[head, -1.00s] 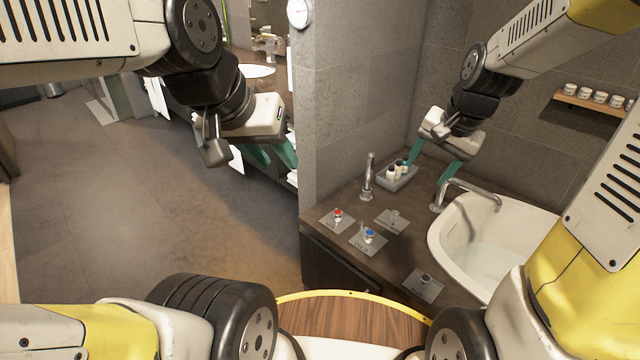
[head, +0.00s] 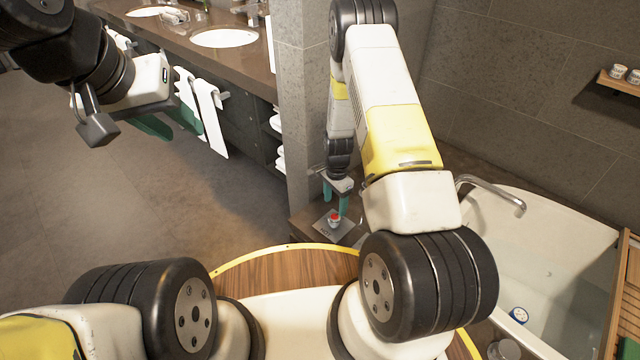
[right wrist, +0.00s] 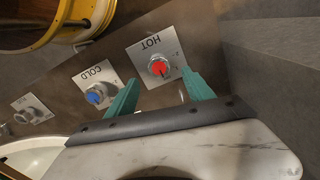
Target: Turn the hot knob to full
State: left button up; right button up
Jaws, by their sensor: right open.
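The red hot knob (head: 333,218) stands on a small square plate at the counter's near end. The right wrist view shows its red top (right wrist: 159,69) and the word HOT on the plate (right wrist: 146,49). My right gripper (head: 335,204) is above the knob, pointing down. Its two green fingers are apart and empty. In the right wrist view the knob lies between and just beyond the fingertips (right wrist: 160,77); contact is not visible. My left gripper (head: 170,122) is open and empty over the floor at the left, far from the knob.
The blue cold knob (right wrist: 97,96) sits on its COLD plate beside the hot one, near one finger. Another metal control (right wrist: 32,109) is farther along. My right arm hides much of the counter in the head view. The tub (head: 560,240) and spout (head: 495,190) are right.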

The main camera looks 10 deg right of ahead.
aim_at(335, 217)
notch_tip(335, 217, down, 7)
jog(key=shift+r, duration=0.1)
dwell(0.3)
grip_shut()
